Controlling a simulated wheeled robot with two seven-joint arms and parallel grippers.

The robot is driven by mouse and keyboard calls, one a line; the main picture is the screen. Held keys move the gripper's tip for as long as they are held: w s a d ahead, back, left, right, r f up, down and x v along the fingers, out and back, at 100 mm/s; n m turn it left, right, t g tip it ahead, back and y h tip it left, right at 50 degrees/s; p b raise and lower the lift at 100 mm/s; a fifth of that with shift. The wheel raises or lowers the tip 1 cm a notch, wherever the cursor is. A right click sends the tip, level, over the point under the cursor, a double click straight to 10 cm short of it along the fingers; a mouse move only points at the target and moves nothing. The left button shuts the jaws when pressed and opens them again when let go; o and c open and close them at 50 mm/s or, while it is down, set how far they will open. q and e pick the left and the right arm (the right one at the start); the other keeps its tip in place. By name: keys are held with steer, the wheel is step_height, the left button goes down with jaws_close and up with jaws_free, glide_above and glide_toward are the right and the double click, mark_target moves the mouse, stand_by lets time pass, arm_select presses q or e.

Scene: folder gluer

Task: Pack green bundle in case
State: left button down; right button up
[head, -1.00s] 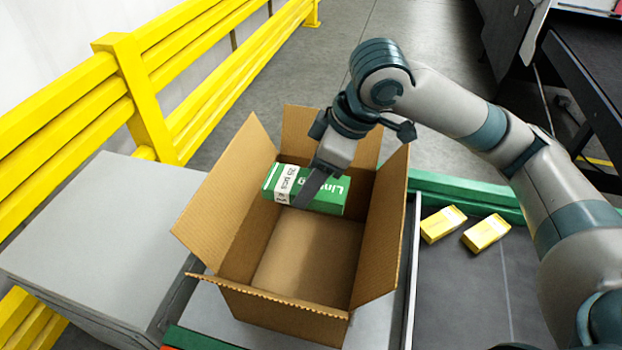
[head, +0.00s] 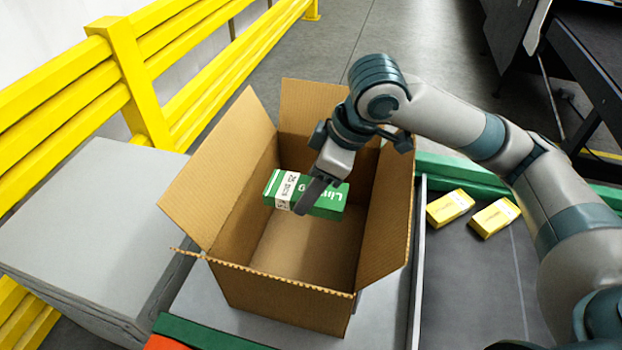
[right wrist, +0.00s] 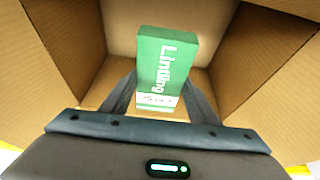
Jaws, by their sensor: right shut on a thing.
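The green bundle (head: 325,200), with a white band and lettering, is inside the open cardboard case (head: 240,287), towards its far side. My right gripper (head: 310,195) reaches down into the case and is shut on the bundle. In the right wrist view the bundle (right wrist: 166,62) shows between the fingers of the gripper (right wrist: 158,100), with cardboard walls around it. The case's flaps stand open and its near floor is bare. I cannot tell whether the bundle touches the floor. My left gripper is not in view.
Two yellow bundles (head: 450,207) and (head: 493,217) lie on the dark conveyor surface (head: 475,280) right of the case. A stack of grey sheets (head: 95,225) stands at left, by a yellow guard rail (head: 135,85).

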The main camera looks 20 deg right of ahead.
steer(key=shift+f, duration=0.45)
steer(key=o, duration=1.2)
steer(key=shift+r, duration=0.1)
steer(key=b+v, duration=0.2)
steer(key=v, duration=1.5)
steer(key=shift+s+d, duration=0.1)
steer(key=shift+d, duration=0.1)
